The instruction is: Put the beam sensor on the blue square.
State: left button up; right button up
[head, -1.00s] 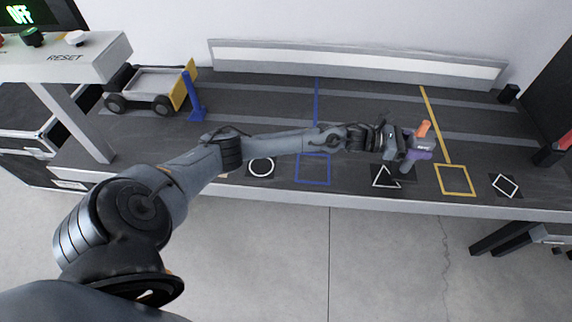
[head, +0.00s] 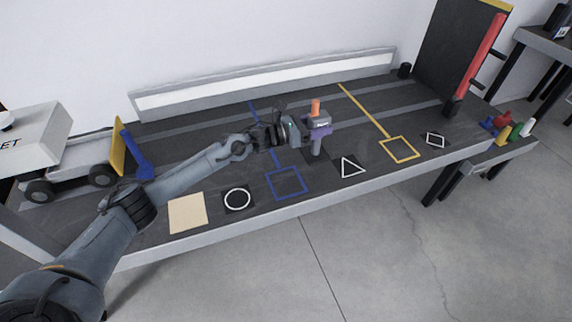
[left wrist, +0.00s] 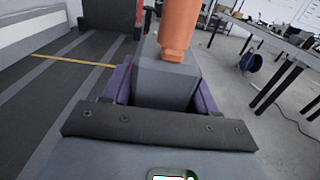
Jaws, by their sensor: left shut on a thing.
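The beam sensor (head: 317,123), a grey block with an orange top and a grey stem, is held in my left gripper (head: 316,132) by its purple-lined fingers. In the left wrist view, its grey body (left wrist: 166,80) and orange top (left wrist: 178,28) show between the fingers. It looks upright, above the table behind the white triangle mark (head: 348,167). The blue square (head: 286,184) is an outline on the dark table, in front and to the left of the held sensor, and empty. My right gripper is not in view.
A yellow square (head: 400,149) and a white diamond mark (head: 435,139) lie to the right. A white circle mark (head: 237,198) and a beige square (head: 187,213) lie to the left. A cart (head: 75,165) and blue post (head: 137,156) stand at the left. A red post (head: 480,57) stands at the right.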

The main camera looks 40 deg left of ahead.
pick_arm(q)
jog(key=s+a+f+b, duration=0.4)
jog(key=s+a+f, duration=0.1)
jog(key=s+f, duration=0.4)
jog(key=shift+f, duration=0.45)
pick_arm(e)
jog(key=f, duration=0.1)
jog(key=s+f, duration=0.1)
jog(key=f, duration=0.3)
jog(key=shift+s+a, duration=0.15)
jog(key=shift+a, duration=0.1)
pick_arm(q)
jog(key=shift+f+b, duration=0.2)
jog(key=shift+b, duration=0.1)
jog(key=o, duration=1.3)
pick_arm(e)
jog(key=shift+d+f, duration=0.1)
